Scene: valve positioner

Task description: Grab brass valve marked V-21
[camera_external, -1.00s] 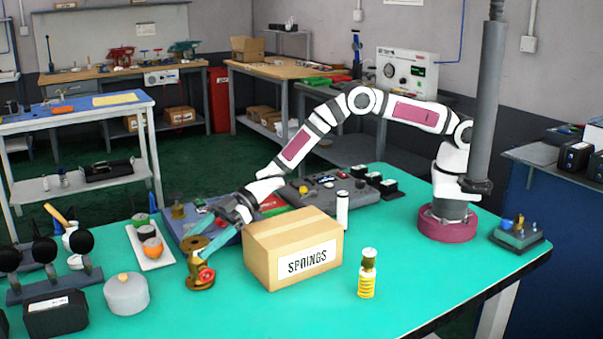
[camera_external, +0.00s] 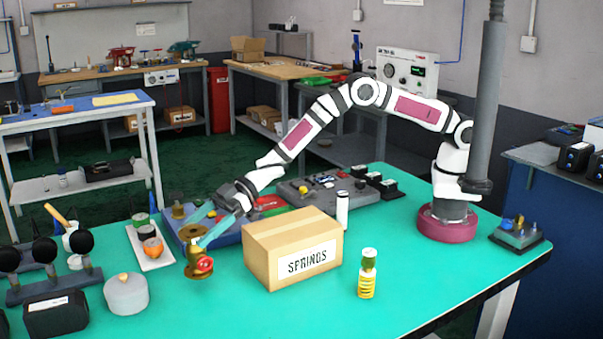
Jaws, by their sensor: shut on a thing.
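A brass valve (camera_external: 200,268) with a red knob hangs upright at the left part of the green bench. Any marking on it is too small to read. My gripper (camera_external: 207,233) reaches down from the right with its teal fingers shut on the valve's upper part, partly hiding it. The valve's base appears slightly above the bench top. Another brass-coloured part (camera_external: 178,210) stands behind it at the blue tray (camera_external: 170,235).
A cardboard box marked SPRINGS (camera_external: 293,250) stands right of the valve. A white tray (camera_external: 158,263) with several parts and a grey lidded pot (camera_external: 126,294) are to the left.

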